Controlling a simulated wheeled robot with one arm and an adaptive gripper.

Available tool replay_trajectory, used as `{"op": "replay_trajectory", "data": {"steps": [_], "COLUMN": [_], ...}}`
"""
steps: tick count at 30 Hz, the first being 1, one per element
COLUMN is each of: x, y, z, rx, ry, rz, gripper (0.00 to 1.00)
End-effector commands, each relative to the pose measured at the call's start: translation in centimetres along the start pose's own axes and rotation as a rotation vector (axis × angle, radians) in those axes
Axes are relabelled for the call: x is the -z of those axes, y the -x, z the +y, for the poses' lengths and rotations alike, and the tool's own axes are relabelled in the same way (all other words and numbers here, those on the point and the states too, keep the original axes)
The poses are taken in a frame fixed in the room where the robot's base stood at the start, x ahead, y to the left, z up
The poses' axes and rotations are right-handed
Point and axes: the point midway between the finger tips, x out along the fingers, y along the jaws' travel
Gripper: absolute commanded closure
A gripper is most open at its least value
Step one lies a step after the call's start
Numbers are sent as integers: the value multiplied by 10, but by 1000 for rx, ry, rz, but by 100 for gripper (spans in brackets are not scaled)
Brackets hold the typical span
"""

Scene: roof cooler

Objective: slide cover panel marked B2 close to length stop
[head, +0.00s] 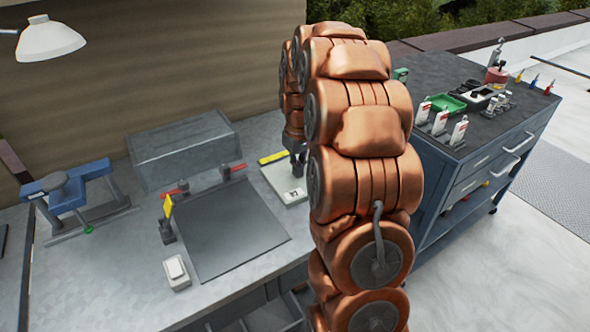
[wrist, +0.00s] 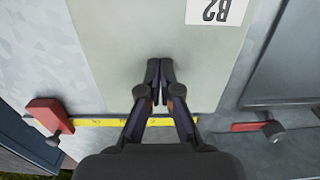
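The cover panel marked B2 (head: 277,183) is a flat pale grey-green plate on the bench, partly hidden by my arm in the head view. In the wrist view the panel (wrist: 115,45) fills the upper middle, with its white B2 label upside down at the top right. A yellow strip (wrist: 100,122) runs along the panel's near edge there, with a red block (wrist: 48,114) at the left and a red piece (wrist: 248,127) at the right. Which of these is the length stop is not marked. My gripper (wrist: 160,75) is over the panel, fingertips together; contact is unclear.
A dark plate (head: 230,230) lies left of the panel, with a grey box (head: 185,150) behind it. A blue clamp-like tool (head: 75,190) stands at the left. A tool cart (head: 480,150) with bottles and a green tray stands right of my arm.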

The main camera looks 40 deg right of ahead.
Motion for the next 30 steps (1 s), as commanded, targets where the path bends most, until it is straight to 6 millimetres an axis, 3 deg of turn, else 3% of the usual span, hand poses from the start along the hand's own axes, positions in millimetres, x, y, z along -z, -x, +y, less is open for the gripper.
{"op": "replay_trajectory", "data": {"steps": [30], "x": [0], "y": [-3], "z": [34], "rx": [-1], "ry": [1], "rz": [-5], "gripper": [100]}}
